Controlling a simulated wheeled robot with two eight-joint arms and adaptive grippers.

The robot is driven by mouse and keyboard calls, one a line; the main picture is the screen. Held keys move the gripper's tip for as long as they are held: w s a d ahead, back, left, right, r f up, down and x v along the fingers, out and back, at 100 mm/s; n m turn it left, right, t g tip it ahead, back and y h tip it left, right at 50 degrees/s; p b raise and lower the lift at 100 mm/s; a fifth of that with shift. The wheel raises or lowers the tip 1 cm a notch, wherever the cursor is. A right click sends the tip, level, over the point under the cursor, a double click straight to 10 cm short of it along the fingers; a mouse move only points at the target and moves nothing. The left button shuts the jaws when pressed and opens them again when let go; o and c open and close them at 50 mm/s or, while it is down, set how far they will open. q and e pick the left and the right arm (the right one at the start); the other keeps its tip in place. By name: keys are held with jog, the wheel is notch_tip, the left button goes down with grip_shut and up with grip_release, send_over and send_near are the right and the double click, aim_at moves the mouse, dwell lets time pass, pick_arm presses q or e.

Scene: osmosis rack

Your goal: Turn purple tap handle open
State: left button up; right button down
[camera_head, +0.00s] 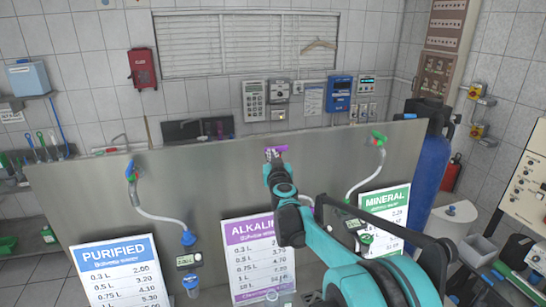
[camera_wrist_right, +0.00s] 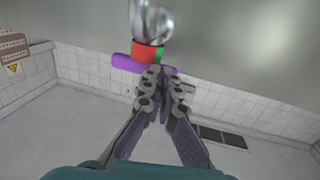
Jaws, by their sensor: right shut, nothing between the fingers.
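The purple tap handle (camera_head: 281,148) is at the top of the metal panel, above the alkaline sign. In the right wrist view the purple handle (camera_wrist_right: 127,64) lies crosswise, below a red and green collar (camera_wrist_right: 147,53) and a shiny metal tap body (camera_wrist_right: 151,20). My right gripper (camera_head: 274,157) is at the handle and hides part of it. In the wrist view the right gripper (camera_wrist_right: 160,71) is shut and empty, its fingertips overlapping the handle's right part. I cannot tell whether they touch it. My left gripper is not in view.
A blue-handled tap (camera_head: 131,171) is on the panel's left and a green-handled tap (camera_head: 378,138) on its right, each with a hose. Price signs for purified (camera_head: 112,250) and mineral (camera_head: 381,205) stand on the panel front. A blue tank (camera_head: 428,175) stands at the right.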

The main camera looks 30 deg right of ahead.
jog(key=shift+w+a+m+g+h, duration=0.15)
jog(key=shift+m+g+h, duration=0.25)
jog(key=shift+m+h, duration=0.45)
